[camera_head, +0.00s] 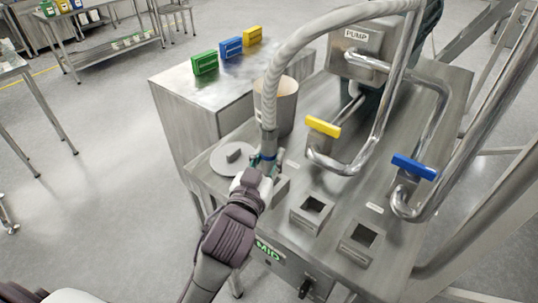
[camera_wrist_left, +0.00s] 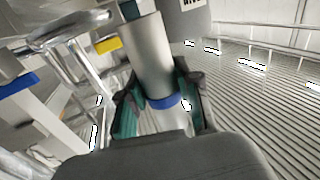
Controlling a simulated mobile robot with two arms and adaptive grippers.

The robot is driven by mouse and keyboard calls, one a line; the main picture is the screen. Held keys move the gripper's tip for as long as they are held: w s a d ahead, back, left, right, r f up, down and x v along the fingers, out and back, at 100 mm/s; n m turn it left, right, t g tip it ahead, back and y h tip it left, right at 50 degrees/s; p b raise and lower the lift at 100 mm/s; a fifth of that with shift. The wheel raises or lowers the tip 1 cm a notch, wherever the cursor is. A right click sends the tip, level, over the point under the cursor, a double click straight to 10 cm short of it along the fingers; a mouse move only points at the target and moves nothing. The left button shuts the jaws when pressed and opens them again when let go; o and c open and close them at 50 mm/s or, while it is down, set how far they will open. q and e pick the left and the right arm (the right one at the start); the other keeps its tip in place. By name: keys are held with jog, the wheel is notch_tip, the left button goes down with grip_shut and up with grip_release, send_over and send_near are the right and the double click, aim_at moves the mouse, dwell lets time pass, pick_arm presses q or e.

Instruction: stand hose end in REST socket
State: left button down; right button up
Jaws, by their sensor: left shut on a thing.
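My left gripper (camera_head: 264,163) is shut on the metal hose end (camera_head: 269,142) of the ribbed hose (camera_head: 290,62). In the left wrist view, the metal tube (camera_wrist_left: 149,58) with its blue ring (camera_wrist_left: 165,102) sits between the teal-padded fingers. The hose end looks roughly upright, with the hose arching up to the right. Two square sockets show on the steel machine top, a near one (camera_head: 312,207) and one farther right (camera_head: 361,237); both look empty. A block by the gripper is partly hidden. The small socket labels are not legible. My right gripper is not in view.
A grey bucket (camera_head: 284,108) stands behind the hose end, and a round lid (camera_head: 226,161) lies left of it. Yellow (camera_head: 323,127) and blue (camera_head: 414,167) valve handles and steel pipes stand to the right, below the pump (camera_head: 356,50). Green, blue and yellow blocks sit on the cabinet (camera_head: 185,92).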

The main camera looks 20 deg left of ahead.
aim_at(267, 173)
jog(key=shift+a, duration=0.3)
pick_arm(q)
jog(key=shift+f, duration=0.15)
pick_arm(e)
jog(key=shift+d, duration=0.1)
pick_arm(q)
jog(key=shift+f+b, duration=0.85)
jog(key=shift+f, duration=0.25)
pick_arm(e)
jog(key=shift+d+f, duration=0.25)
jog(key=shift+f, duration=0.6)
pick_arm(q)
jog(key=shift+f, duration=0.1)
jog(key=shift+f, duration=0.25)
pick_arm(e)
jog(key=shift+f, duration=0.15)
